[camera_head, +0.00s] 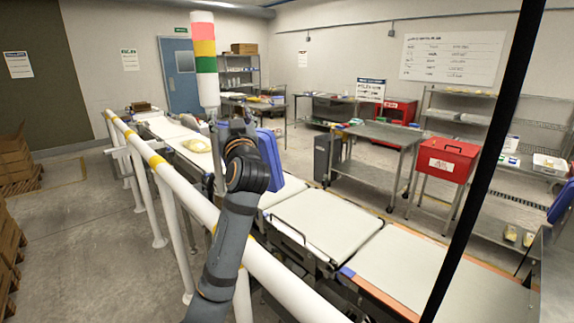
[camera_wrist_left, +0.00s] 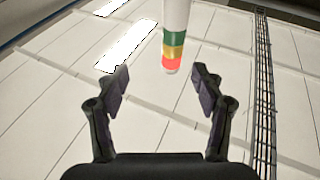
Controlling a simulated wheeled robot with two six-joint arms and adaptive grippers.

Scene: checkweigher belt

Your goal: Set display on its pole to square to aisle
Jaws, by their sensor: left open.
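My left gripper (camera_head: 232,128) points upward beside a pole, behind the white guard rail, partly hidden by my own wrist. In the left wrist view its two fingers (camera_wrist_left: 160,78) are spread wide with nothing between them. A blue panel (camera_head: 269,154), seemingly the display, stands just right of my wrist, tilted and partly hidden by it. I cannot tell whether gripper and panel touch. A red, yellow and green stack light (camera_head: 204,48) rises above the gripper; it also shows beyond the fingertips in the left wrist view (camera_wrist_left: 173,45). My right gripper is not in view.
A white guard rail (camera_head: 283,279) with yellow bands runs along the near side of the belt (camera_head: 325,222). A dark upright post (camera_head: 490,150) crosses the right side. A steel table (camera_head: 375,133) and a red box (camera_head: 446,160) stand beyond.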

